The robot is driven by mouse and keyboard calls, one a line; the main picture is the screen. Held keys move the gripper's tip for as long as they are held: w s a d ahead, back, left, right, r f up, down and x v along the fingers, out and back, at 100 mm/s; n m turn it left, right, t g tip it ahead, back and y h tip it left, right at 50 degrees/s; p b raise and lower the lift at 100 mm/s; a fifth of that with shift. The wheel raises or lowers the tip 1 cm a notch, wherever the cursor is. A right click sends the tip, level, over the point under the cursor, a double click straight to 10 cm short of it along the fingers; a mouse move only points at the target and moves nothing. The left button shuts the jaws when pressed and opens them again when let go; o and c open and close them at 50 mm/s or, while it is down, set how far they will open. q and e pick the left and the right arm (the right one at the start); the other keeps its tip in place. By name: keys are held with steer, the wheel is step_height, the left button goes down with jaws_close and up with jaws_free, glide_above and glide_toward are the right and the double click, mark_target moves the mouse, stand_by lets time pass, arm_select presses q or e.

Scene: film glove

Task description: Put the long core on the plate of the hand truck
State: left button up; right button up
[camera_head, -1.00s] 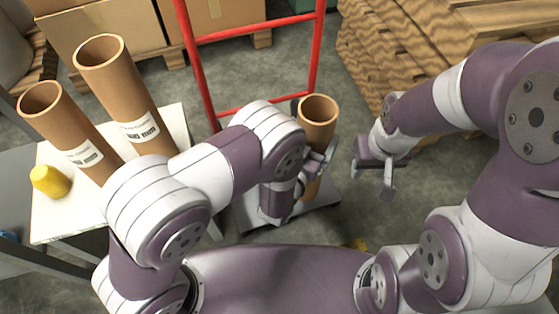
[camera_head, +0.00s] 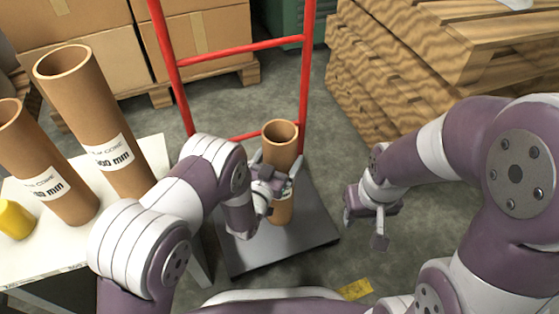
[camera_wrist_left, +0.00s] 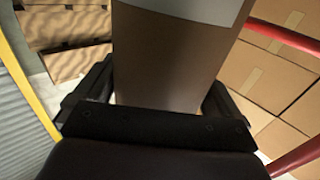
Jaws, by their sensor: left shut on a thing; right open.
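My left gripper (camera_head: 276,184) is shut on a brown cardboard core (camera_head: 281,154), which stands nearly upright over the grey plate (camera_head: 240,262) of the red hand truck (camera_head: 176,75). In the left wrist view the core (camera_wrist_left: 168,65) fills the space between the fingers, with part of a pale label at the top. Whether its lower end touches the plate I cannot tell. My right gripper (camera_head: 364,223) is open and empty, to the right of the plate. A tall labelled core (camera_head: 92,110) and a shorter-looking labelled core (camera_head: 42,165) stand on a white table at left.
The white table (camera_head: 150,155) also holds a yellow cylinder (camera_head: 15,219). Cardboard boxes (camera_head: 95,45) on a pallet stand behind the hand truck. Stacked wooden pallets (camera_head: 385,90) stand at the back right. The floor between the plate and the pallets is clear.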

arm_select(q)
steer(key=shift+f, duration=0.1)
steer(key=o, duration=1.1)
steer(key=shift+o, duration=0.2)
steer(key=p+v, duration=0.5)
steer(key=v, duration=0.7)
